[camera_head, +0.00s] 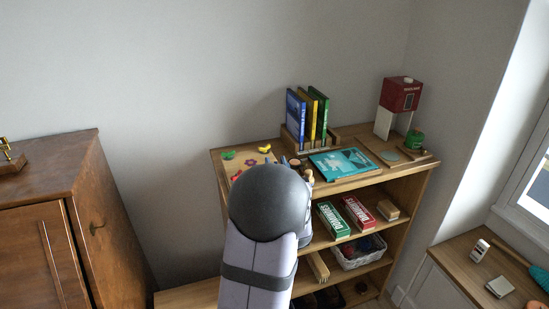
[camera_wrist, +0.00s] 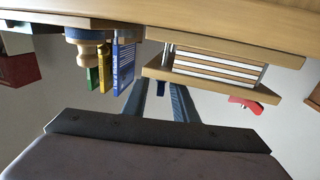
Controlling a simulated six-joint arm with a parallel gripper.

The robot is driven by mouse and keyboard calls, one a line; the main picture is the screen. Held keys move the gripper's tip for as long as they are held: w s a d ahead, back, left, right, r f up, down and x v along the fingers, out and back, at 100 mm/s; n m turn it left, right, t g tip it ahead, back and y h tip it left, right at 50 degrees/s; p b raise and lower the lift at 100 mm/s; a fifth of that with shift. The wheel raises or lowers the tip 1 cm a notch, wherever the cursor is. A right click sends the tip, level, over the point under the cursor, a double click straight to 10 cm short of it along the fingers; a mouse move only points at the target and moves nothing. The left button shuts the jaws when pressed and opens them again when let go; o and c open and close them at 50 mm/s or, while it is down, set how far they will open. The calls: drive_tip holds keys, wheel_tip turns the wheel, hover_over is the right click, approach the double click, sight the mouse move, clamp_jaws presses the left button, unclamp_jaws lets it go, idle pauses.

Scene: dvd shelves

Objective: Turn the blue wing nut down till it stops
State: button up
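In the wrist view, which shows the shelf top along the upper edge with things hanging downward, a small dark blue piece, apparently the blue wing nut (camera_wrist: 160,87), sits at the end of a metal post below a layered wooden block (camera_wrist: 215,68). My gripper (camera_wrist: 157,92) points at it with its two dark fingers apart, one on each side. I cannot tell whether either finger touches it. A red wing nut (camera_wrist: 246,104) is on the other end of the block. In the head view my arm hides the gripper and the blue wing nut.
Upright books (camera_head: 308,115) stand in a rack on the shelf top (camera_head: 357,183), beside a flat teal case (camera_head: 343,162). A red and white model (camera_head: 399,98) stands at the right. In the wrist view, a wooden turned piece (camera_wrist: 90,47) is left of the block.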

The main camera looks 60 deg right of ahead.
drive_tip(key=shift+x, duration=1.7)
drive_tip(key=shift+c, duration=0.4)
clamp_jaws()
drive_tip(key=shift+s+f+m+g+h+b, duration=0.1)
drive_tip(key=shift+m+g+h+b, duration=0.45)
drive_tip(key=shift+g+b, duration=0.25)
drive_tip(key=shift+s+d+m+g+h+b, duration=0.15)
drive_tip(key=shift+m+g+h+b, duration=0.15)
drive_tip(key=shift+m+g+b, duration=0.3)
drive_tip(key=shift+s+d+m+g+h+b, duration=0.1)
drive_tip(key=shift+s+m+g+h+b, duration=0.25)
drive_tip(key=shift+g, duration=0.35)
drive_tip(key=shift+w, duration=0.1)
drive_tip(key=shift+o, duration=0.4)
unclamp_jaws()
drive_tip(key=shift+a, duration=0.1)
